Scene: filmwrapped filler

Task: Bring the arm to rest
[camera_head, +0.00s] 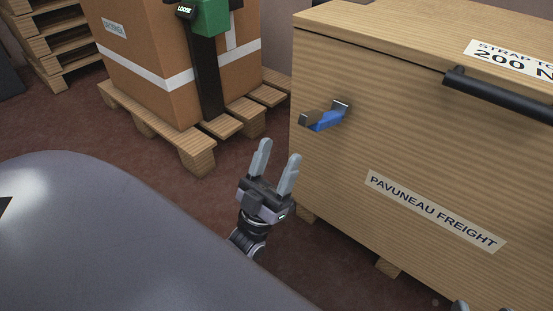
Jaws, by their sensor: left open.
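My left gripper (280,150) is in the middle of the head view, its two grey fingers apart and pointing up and away. Nothing is between them. It is in front of the wooden crate (420,150), to the left of and below a blue and metal latch (326,119) on the crate's face. I see open space between the fingers and the latch. Two grey tips at the bottom right edge look like my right gripper (484,307); the rest of it is cut off, so its jaws are unclear.
A cardboard box (150,60) with a dark strap (205,75) stands on a pallet (198,153) at the back left. A green device with a "LOOSE" display (210,15) sits on the strap. A black handle (500,95) juts from the crate. Stacked pallets (50,45) stand behind.

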